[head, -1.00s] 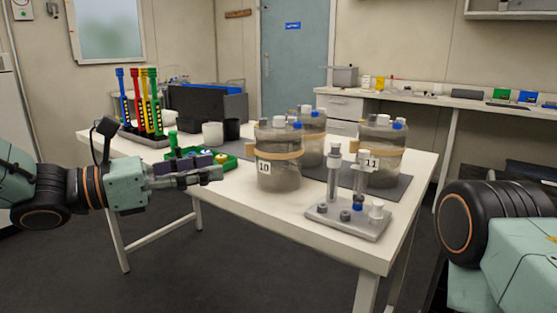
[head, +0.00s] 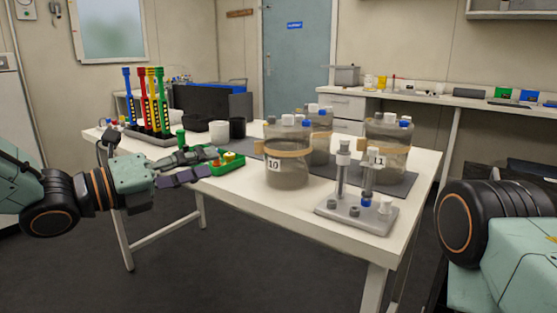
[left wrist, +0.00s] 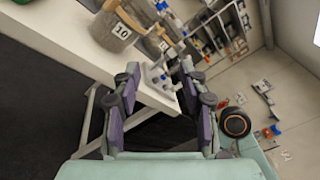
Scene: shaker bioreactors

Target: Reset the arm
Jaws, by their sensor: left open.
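My left gripper (head: 190,168) is at the table's left front edge in the head view, in front of the green tray. In the left wrist view its two fingers (left wrist: 157,100) are apart with nothing between them. My left arm comes in from the left. My right arm (head: 490,235) shows only in part at the right edge of the head view. Its gripper is out of the picture.
The white table (head: 260,200) holds bioreactor bottle 10 (head: 287,172), bottle 11 (head: 388,158), a third bottle (head: 319,150) behind and a grey tube stand (head: 350,213). At left are a green tray (head: 232,164), coloured pipettes (head: 146,100) and a white cup (head: 219,131).

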